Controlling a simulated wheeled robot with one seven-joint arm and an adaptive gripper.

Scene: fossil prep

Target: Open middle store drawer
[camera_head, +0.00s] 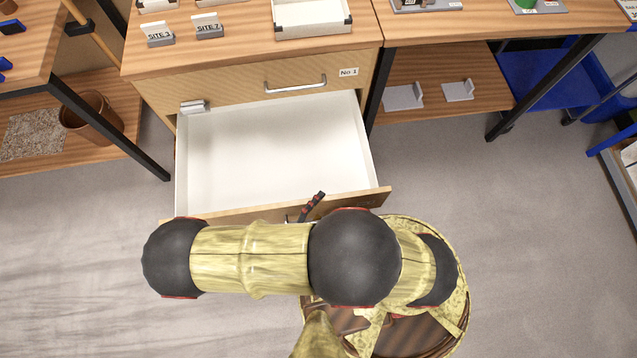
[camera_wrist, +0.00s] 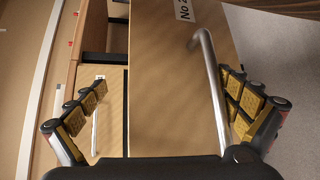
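The middle store drawer, labelled No 2 in the wrist view (camera_wrist: 160,70), is pulled far out of the wooden cabinet. In the head view its white interior (camera_head: 270,150) is bare across the floor. Its metal bar handle (camera_wrist: 212,85) runs along the drawer front. My gripper (camera_wrist: 170,110) is open, with one padded finger on each side of the picture. The handle lies between the fingers, closer to the right one, and I see no grip on it. In the head view my arm hides most of the drawer front and handle; one finger shows at the front edge.
The No 1 drawer (camera_head: 263,84) above is shut. A small grey object (camera_head: 193,106) sits at the open drawer's back left corner. Site signs (camera_head: 208,25) and a white tray (camera_head: 311,17) stand on top.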

